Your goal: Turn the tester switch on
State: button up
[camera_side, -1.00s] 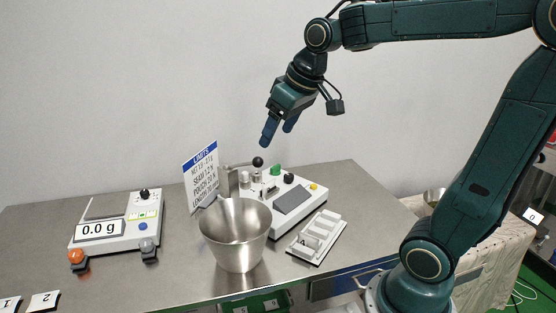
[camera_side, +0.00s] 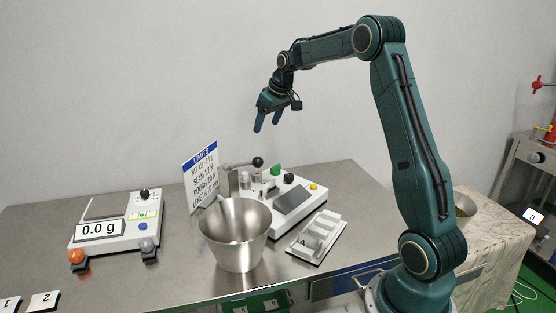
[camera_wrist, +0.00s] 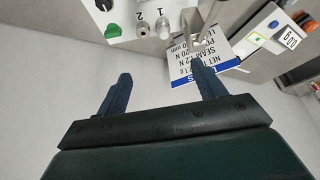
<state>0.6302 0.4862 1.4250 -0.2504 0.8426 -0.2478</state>
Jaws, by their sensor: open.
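The tester (camera_side: 262,215) is a white box behind the steel pot, with a dark grey screen (camera_side: 294,201). Its top carries a green knob (camera_side: 275,169), a black knob (camera_side: 290,179) and a yellow button (camera_side: 314,187). I cannot tell for certain which control is its switch. My gripper (camera_side: 267,125) is open and empty, pointing down in the air above and behind the tester. In the wrist view the open fingers (camera_wrist: 160,70) touch nothing. The green knob (camera_wrist: 113,32) shows above the left finger, beside metal posts marked 2 and 1 (camera_wrist: 163,24).
A lever with a black ball (camera_side: 257,162) rises at the tester's left. A limits sign (camera_side: 200,176) stands beside it. The steel pot (camera_side: 233,238) blocks the front. A white tray (camera_side: 318,240) lies at front right. A scale (camera_side: 116,220) reading 0.0 g stands left.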

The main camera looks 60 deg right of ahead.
send_near(276, 166)
jog(key=v, duration=0.5)
jog(key=shift+w+f+m, duration=0.15)
jog(key=shift+w+m, duration=0.05)
jog(key=shift+m, duration=0.1)
jog(key=shift+x, duration=6.85)
jog(key=shift+s, duration=0.1)
jog(key=c, duration=1)
